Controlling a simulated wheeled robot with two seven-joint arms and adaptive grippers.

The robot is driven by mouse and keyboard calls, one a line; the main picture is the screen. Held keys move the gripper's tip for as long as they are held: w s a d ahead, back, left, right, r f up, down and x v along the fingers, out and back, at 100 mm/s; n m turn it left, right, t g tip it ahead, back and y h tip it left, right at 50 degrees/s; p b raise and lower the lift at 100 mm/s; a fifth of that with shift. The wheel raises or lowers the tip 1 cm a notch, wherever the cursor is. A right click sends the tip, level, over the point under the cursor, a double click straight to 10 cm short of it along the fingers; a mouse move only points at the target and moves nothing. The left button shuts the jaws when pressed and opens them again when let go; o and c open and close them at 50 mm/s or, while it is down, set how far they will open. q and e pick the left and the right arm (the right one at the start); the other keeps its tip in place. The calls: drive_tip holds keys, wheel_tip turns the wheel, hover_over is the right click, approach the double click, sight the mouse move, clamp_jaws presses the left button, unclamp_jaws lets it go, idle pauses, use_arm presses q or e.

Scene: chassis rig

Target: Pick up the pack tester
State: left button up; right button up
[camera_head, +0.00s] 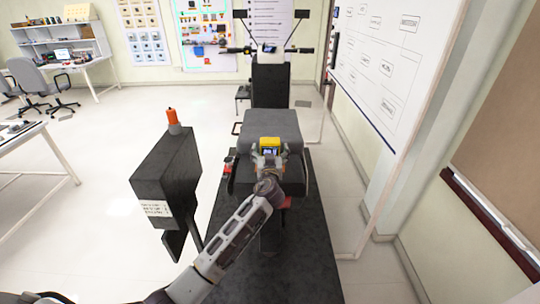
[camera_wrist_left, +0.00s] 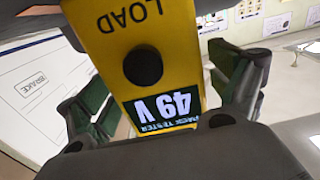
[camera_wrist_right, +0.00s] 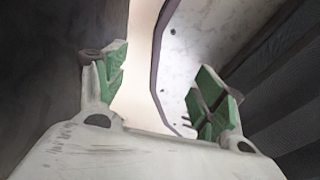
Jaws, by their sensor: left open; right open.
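The pack tester (camera_head: 270,142) is a yellow device with a dark screen, sitting on the grey padded seat of the rig in the head view. In the left wrist view the pack tester (camera_wrist_left: 150,60) shows its "LOAD" label, a black knob and a screen reading 49 V. My left gripper (camera_head: 269,158) is at the near side of the tester. In the left wrist view its green-padded fingers (camera_wrist_left: 165,100) are open, one on each side of the tester with visible gaps. My right gripper (camera_wrist_right: 158,92) is open and empty in the right wrist view; it is out of the head view.
A black box (camera_head: 167,172) with an orange-topped part stands left of the rig. The grey seat (camera_head: 268,124) leads back to a handlebar with a small display (camera_head: 268,49). A whiteboard (camera_head: 395,60) stands on the right. Open floor lies to the left.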

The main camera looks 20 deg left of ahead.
use_arm(q)
drive_tip(key=c, duration=1.4)
drive_tip(key=shift+r, duration=0.2)
drive_tip(key=shift+r, duration=4.85)
